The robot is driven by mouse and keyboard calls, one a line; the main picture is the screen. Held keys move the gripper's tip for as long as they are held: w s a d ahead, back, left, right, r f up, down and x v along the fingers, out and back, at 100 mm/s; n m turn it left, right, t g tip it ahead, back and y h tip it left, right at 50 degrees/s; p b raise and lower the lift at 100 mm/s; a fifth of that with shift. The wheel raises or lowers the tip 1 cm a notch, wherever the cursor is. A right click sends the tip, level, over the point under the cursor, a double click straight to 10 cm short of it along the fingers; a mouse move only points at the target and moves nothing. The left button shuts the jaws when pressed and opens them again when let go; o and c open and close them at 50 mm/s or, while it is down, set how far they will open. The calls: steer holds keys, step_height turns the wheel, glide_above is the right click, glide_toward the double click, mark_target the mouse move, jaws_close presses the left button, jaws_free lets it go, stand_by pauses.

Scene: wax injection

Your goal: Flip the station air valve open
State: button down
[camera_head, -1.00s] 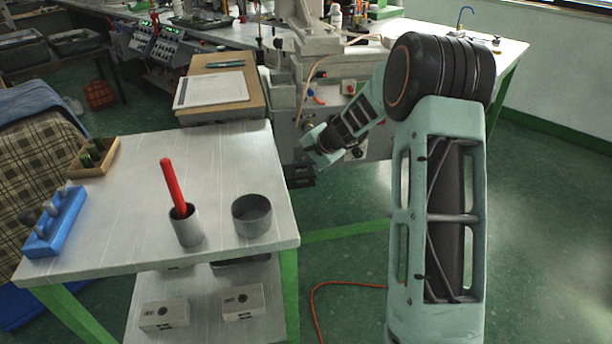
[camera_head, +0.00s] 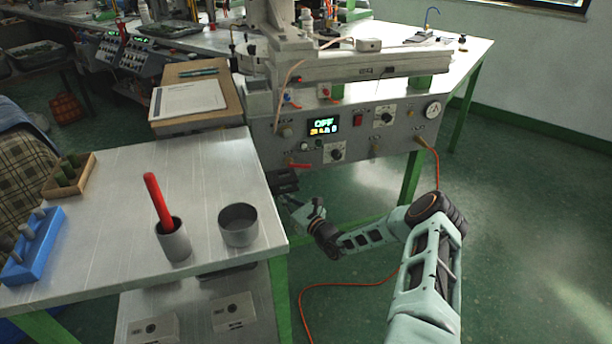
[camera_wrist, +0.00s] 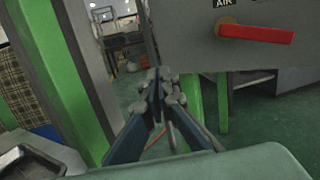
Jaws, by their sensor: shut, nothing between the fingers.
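The air valve is a red lever handle (camera_head: 300,165) on the lower left of the grey station panel. It also shows at the upper right of the wrist view (camera_wrist: 257,34), lying nearly horizontal and pointing right from a brass pivot, under an "AIR" label. My gripper (camera_head: 284,181) is below and to the left of the lever, beside the table's right corner. In the wrist view my gripper (camera_wrist: 157,78) is shut and empty, its fingertips apart from the lever and to its left.
The panel display (camera_head: 322,125) reads "OFF". A metal table (camera_head: 110,220) is left of my gripper, bearing a grey cup (camera_head: 174,243) with a red stick and a round grey pot (camera_head: 238,226). A green table leg (camera_wrist: 85,90) stands close left of the fingers. An orange hose (camera_head: 340,286) crosses the floor.

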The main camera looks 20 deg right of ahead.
mark_target(299, 165)
steer(key=s+d+f+m+t+h, duration=0.35)
steer(key=d+f+m+h, duration=0.25)
steer(key=d+m+h, duration=0.3)
steer(key=w+d+r+b, duration=0.2)
steer(key=w+r, duration=0.4)
steer(key=w, duration=0.2)
steer(key=shift+w+b, duration=0.25)
steer(key=shift+b, duration=0.15)
steer(key=n+p, duration=0.1)
steer(key=n, duration=0.1)
steer(key=d+r+n+y+p, duration=0.1)
steer(key=n+p, duration=0.1)
steer(key=shift+r, duration=0.15)
steer(key=shift+s, duration=0.1)
